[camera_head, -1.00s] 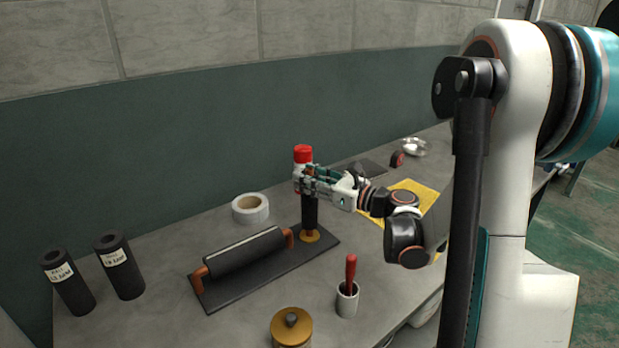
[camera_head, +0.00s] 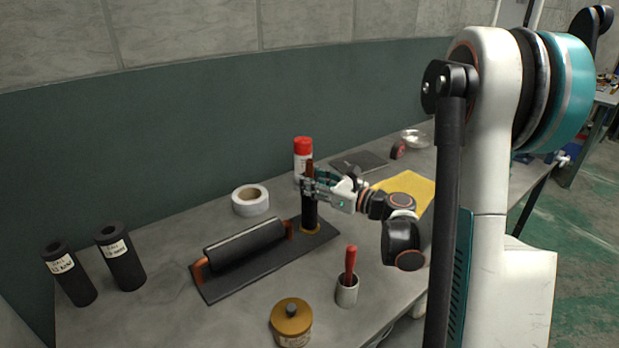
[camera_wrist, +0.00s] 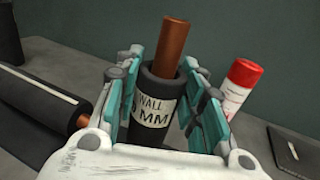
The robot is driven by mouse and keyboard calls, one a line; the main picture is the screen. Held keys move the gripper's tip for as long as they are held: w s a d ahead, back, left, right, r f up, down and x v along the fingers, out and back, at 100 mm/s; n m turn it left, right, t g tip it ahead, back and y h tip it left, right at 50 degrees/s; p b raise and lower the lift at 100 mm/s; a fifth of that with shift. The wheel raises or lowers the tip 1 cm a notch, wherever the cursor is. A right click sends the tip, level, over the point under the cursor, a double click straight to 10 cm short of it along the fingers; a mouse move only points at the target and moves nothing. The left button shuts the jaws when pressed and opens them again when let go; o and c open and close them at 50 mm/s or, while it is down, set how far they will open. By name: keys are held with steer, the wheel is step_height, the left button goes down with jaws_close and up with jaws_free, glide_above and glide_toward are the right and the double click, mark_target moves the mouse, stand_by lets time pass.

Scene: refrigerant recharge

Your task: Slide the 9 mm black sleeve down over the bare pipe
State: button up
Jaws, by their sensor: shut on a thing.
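The black sleeve (camera_head: 309,214) stands upright around the bare copper pipe (camera_wrist: 172,45). Its label (camera_wrist: 152,104) reads "WALL" and "MM" in the wrist view; the digit is partly hidden. The copper pipe sticks out of the sleeve's top in both views. My gripper (camera_head: 308,188) is shut on the sleeve near its upper end, with fingers on both sides. The sleeve's lower end is close to the brass-coloured collar (camera_head: 311,231) on the dark base plate (camera_head: 215,293); I cannot tell whether they touch.
A covered horizontal pipe (camera_head: 245,246) lies left of the sleeve. Two labelled sleeves (camera_head: 120,258) (camera_head: 69,275) stand far left. A tape roll (camera_head: 250,203), a red-capped can (camera_head: 303,160), a brush cup (camera_head: 347,292), a brass-lidded jar (camera_head: 291,320) and a yellow cloth (camera_head: 408,186) surround the plate.

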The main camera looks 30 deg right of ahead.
steer(key=o, duration=1.1)
steer(key=v, duration=1.2)
